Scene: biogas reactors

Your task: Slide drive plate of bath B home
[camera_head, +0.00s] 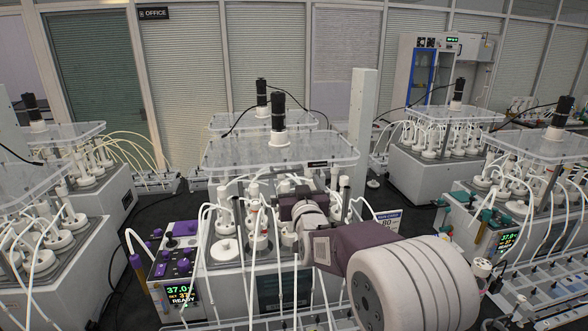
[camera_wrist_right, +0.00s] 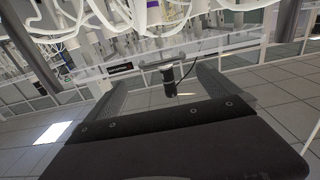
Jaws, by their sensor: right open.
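A clear drive plate (camera_head: 232,155) with a black motor (camera_head: 277,107) on a white collar lies over the nearest middle bath (camera_head: 220,288). I cannot read which bath is B. Glass bottles with white caps and tubes stand under the plate. My right gripper (camera_head: 298,192) is under the plate's front part, among the bottles and tubes; its fingertips are hard to make out there. In the right wrist view its two fingers (camera_wrist_right: 158,84) are spread, with nothing held between them. A dark motor (camera_wrist_right: 170,82) shows upside down beyond the fingers. My left gripper is out of view.
White tubes hang in front of the bath, close to my right arm. A purple-valved control unit (camera_head: 174,270) stands left. Other baths stand left (camera_head: 52,262) and right (camera_head: 440,165). A grey-white post (camera_head: 362,115) rises behind the plate's right side.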

